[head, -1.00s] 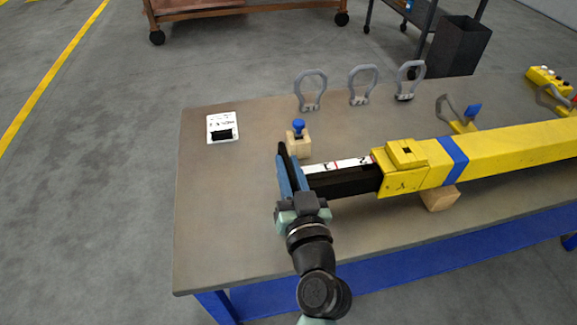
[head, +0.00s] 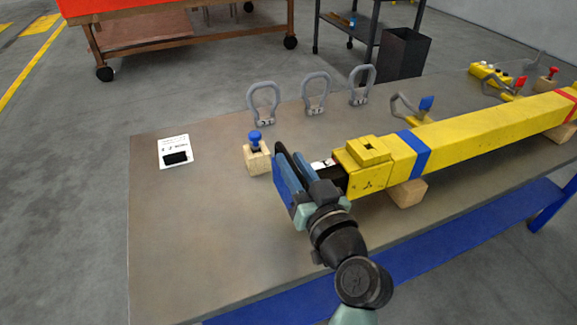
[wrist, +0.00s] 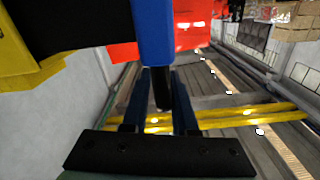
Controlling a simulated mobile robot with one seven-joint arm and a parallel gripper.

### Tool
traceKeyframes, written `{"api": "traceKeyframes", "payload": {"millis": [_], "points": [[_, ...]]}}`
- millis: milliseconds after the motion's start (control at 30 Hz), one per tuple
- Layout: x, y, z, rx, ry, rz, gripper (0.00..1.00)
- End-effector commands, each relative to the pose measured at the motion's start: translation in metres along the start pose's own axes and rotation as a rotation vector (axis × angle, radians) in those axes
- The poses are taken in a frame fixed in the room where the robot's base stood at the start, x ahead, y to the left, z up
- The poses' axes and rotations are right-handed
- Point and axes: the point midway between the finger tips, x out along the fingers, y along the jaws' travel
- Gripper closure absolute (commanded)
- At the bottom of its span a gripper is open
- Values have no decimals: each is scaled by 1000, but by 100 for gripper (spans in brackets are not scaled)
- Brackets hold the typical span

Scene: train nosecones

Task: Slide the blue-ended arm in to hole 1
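The blue-ended arm is a dark inner beam with a blue end (head: 287,183), projecting from the left end of the yellow beam (head: 470,136). Only a short stretch of its white marked strip (head: 323,163) shows before the yellow collar (head: 367,152); hole numbers are unreadable. My gripper (wrist: 161,85) is at the blue end. In the wrist view its two dark fingers lie close on either side of a black bar (wrist: 160,97) below the blue end (wrist: 153,35), and appear shut on it. The gripper's wrist hides part of the end in the head view.
A blue-knobbed pin (head: 255,139) stands in a wooden block (head: 257,160) just left of the blue end. Several grey shackles (head: 263,101) stand along the table's back. A white card (head: 175,150) lies at left. The table's (head: 185,235) front left is bare.

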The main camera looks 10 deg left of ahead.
Motion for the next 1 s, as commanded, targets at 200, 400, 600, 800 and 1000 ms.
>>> {"api": "traceKeyframes", "payload": {"millis": [200,400,600,800,1000], "points": [[-1,1,-1,-1,3,3,53],[-2,0,0,-1,0,0,53],[-27,1,2,-1,0,3,53],[-73,2,2,-1,0,6,53],[-111,2,0,-1,2,6,53]]}}
